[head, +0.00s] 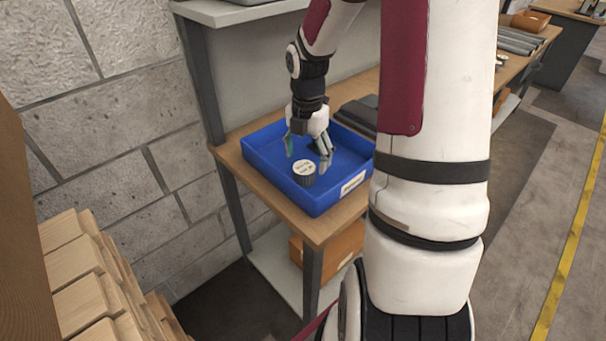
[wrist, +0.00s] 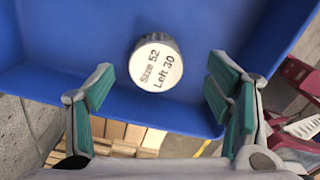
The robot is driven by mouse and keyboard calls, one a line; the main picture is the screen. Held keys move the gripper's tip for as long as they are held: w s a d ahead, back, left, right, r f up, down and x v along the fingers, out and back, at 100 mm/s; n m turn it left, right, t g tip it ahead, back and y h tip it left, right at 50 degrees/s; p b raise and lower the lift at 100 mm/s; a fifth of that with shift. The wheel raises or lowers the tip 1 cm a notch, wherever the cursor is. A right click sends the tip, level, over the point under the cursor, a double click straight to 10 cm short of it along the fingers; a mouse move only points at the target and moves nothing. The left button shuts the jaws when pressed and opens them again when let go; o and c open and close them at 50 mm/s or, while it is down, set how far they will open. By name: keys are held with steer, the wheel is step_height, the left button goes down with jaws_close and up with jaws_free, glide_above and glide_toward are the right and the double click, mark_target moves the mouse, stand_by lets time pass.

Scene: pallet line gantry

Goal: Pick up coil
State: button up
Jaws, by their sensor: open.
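The coil (head: 304,173) is a short dark cylinder with a white top label. It stands in the blue tray (head: 264,178) near the tray's front wall. In the wrist view the coil (wrist: 156,62) shows its label, reading "Size 52 Left 30". My gripper (head: 308,158) is inside the tray area, just above and behind the coil. In the wrist view my gripper (wrist: 160,100) has its two green-padded fingers wide apart, with the coil ahead of the gap between them. Nothing is between the pads.
The tray stands on a wooden-topped bench (head: 317,232) against a block wall. Dark flat items (head: 357,112) lie behind the tray. An orange-brown box (head: 342,245) sits on the shelf below. Stacked wooden pieces (head: 85,285) stand at the lower left. The rest of the tray floor looks clear.

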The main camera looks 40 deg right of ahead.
mark_target(304, 167)
steer(key=f, duration=0.2)
steer(key=f+b, duration=0.1)
steer(key=shift+w+a+f, duration=0.15)
steer(key=shift+a+f, duration=0.25)
steer(key=shift+f, duration=0.55)
steer(key=shift+c, duration=0.6)
steer(key=c, duration=1.4)
steer(key=shift+r, duration=0.1)
steer(key=shift+c, duration=0.2)
